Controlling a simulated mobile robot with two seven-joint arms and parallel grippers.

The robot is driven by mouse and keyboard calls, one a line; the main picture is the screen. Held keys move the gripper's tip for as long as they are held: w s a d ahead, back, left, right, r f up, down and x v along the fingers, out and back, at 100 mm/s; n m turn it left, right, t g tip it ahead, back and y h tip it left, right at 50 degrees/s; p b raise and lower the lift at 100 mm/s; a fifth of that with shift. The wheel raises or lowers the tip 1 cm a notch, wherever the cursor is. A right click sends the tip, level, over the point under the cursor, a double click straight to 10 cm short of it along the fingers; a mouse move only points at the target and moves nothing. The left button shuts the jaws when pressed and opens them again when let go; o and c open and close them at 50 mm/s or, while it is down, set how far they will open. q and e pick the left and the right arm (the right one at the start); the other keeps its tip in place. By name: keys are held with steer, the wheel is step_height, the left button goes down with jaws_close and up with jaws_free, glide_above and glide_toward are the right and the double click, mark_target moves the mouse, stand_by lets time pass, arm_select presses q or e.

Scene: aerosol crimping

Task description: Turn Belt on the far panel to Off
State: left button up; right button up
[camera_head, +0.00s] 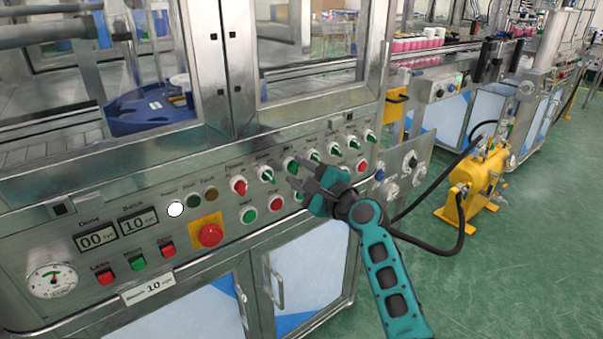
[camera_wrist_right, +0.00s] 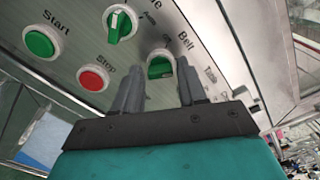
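The Belt knob (camera_wrist_right: 160,66) is a green selector in a white ring, with the word Belt printed beside it in the right wrist view. I cannot read which setting it points to. My right gripper (camera_wrist_right: 157,75) is open, its two dark fingers on either side of the knob in that view. I cannot tell if they touch it. In the head view my right gripper (camera_head: 296,172) is close in front of the steel control panel (camera_head: 110,285), over its knob row. My left gripper is not in view.
A green Start button (camera_wrist_right: 40,43), a red Stop button (camera_wrist_right: 93,78) and another green knob (camera_wrist_right: 119,24) sit close by. A red emergency button (camera_head: 209,234) is on the panel's left. A yellow pump (camera_head: 482,180) stands on the floor at right.

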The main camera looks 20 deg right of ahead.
jaws_close()
steer(key=shift+n, duration=0.3)
steer(key=n, duration=0.2)
steer(key=shift+n, duration=0.3)
steer(key=n, duration=0.3)
steer(key=shift+n+b, duration=0.3)
steer(key=shift+b, duration=0.05)
steer(key=n, duration=0.4)
steer(key=shift+f, duration=0.1)
steer(key=shift+n, duration=0.6)
